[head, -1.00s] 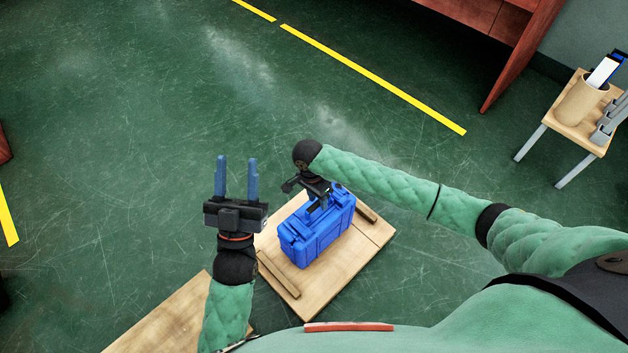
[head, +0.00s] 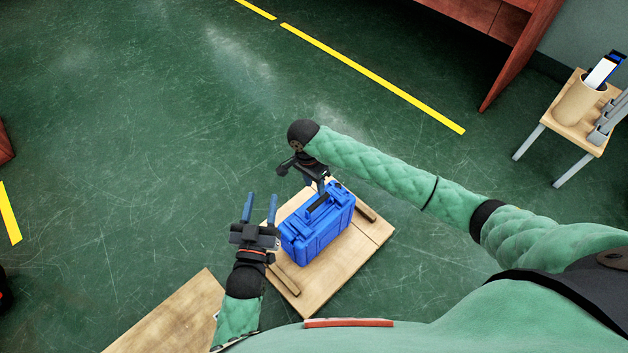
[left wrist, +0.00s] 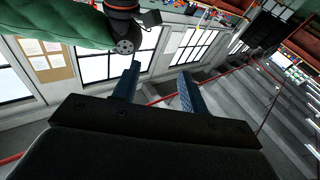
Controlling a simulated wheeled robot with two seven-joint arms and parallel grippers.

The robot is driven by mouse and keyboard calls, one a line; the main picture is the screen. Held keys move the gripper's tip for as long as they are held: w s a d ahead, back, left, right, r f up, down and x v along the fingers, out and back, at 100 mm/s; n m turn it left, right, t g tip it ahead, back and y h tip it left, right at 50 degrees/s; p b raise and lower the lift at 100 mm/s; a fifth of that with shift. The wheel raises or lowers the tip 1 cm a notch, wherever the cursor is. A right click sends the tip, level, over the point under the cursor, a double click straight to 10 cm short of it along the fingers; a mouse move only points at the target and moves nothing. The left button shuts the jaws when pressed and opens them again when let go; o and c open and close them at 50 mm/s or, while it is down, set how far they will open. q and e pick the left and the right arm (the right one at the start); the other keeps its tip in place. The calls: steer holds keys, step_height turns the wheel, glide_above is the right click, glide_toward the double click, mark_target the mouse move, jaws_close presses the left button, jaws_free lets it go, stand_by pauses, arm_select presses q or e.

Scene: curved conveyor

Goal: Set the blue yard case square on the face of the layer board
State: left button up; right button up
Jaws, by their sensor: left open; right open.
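The blue yard case (head: 318,226) rests on the wooden layer board (head: 350,258), handle side up, between two wooden strips on the board. Its sides look roughly in line with the board's edges. My right gripper (head: 316,186) is open just above the far left end of the case, partly hidden by its own wrist; I cannot tell whether it touches the case. My left gripper (head: 260,208) is open and empty, to the left of the case. Its two blue fingers also show in the left wrist view (left wrist: 157,85), with nothing between them.
One wooden strip (head: 284,280) lies at the board's near left, the other (head: 365,212) at its right. Another wooden board (head: 170,320) is at the lower left. A small table (head: 575,125) with a holder stands at the right. The green floor beyond is clear.

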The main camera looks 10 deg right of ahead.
arm_select(q)
steer(key=shift+s+f+g, duration=0.1)
steer(key=shift+f+g, duration=0.3)
steer(key=shift+f, duration=0.6)
arm_select(e)
steer(key=shift+w+r, duration=0.1)
steer(key=shift+r, duration=0.25)
